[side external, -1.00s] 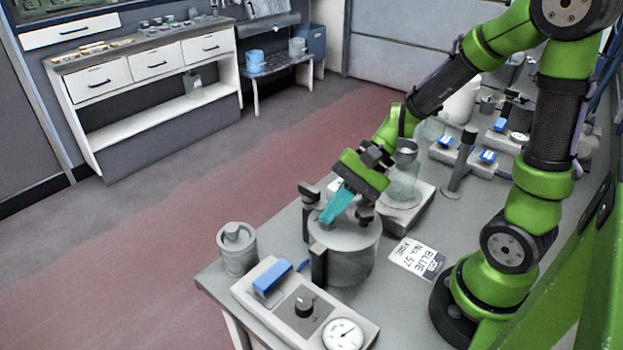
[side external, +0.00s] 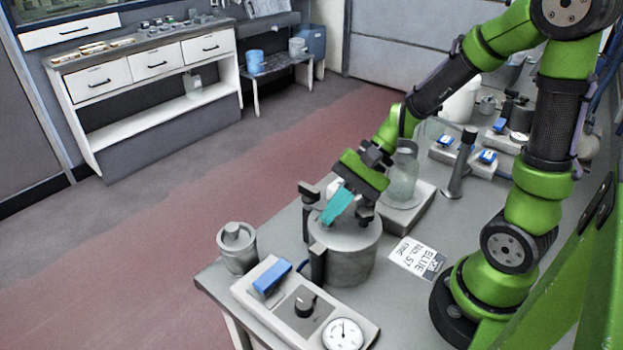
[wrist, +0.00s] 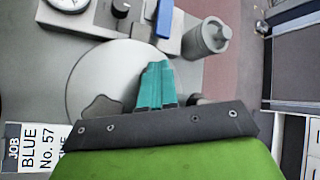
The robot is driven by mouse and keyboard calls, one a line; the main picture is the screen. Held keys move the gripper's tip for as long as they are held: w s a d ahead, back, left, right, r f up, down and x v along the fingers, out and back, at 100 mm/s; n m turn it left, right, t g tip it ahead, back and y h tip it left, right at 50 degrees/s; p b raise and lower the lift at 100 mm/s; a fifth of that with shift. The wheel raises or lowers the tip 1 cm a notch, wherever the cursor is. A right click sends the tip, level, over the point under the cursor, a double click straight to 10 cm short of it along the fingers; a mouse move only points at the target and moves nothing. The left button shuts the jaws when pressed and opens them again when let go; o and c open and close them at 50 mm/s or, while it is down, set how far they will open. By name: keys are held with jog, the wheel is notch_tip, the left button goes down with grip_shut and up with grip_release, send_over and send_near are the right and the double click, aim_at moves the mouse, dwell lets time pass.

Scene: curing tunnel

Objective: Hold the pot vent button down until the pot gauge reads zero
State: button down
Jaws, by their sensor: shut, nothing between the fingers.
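The grey pot (side external: 343,258) stands on the bench with dark clamps around its lid. Its round lid also shows in the wrist view (wrist: 88,80). My gripper (side external: 328,219) is shut and empty, its teal fingertips pointing down at the lid top and seeming to touch it. The fingers also show over the lid in the wrist view (wrist: 157,66). I cannot see a vent button; the fingertips may hide it. A white dial gauge (side external: 343,335) sits on the control box in front of the pot, its needle pointing roughly upward. Its figures are too small to read.
The control box (side external: 255,300) also carries a blue lever (side external: 271,277) and a black knob (side external: 304,303). A lidded grey canister (side external: 237,250) stands left of the pot. A job card (side external: 417,258) lies to the right. A glass jar (side external: 402,178) stands behind.

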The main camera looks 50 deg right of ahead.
jog(key=shift+r, duration=0.1)
dwell(0.3)
jog(key=shift+r, duration=0.7)
jog(key=shift+r, duration=2.5)
jog(key=shift+d+f, duration=0.2)
jog(key=shift+f, duration=0.05)
jog(key=s+d+n+h, duration=0.1)
jog(key=n+h, duration=0.1)
jog(key=s+d+n+h, duration=0.1)
jog(key=h, duration=0.1)
jog(key=shift+s+d+r+n+t, duration=0.1)
jog(key=shift+s+d+n+t, duration=0.2)
jog(key=shift+s+n, duration=0.1)
notch_tip(320, 180, up, 6)
jog(key=s+n+t+h, duration=0.2)
jog(key=n+t, duration=0.1)
jog(key=n, duration=0.1)
jog(key=shift+s+d+n+t+h, duration=0.15)
jog(key=shift+d+n+t+h, duration=0.05)
jog(key=shift+n+t+h, duration=0.2)
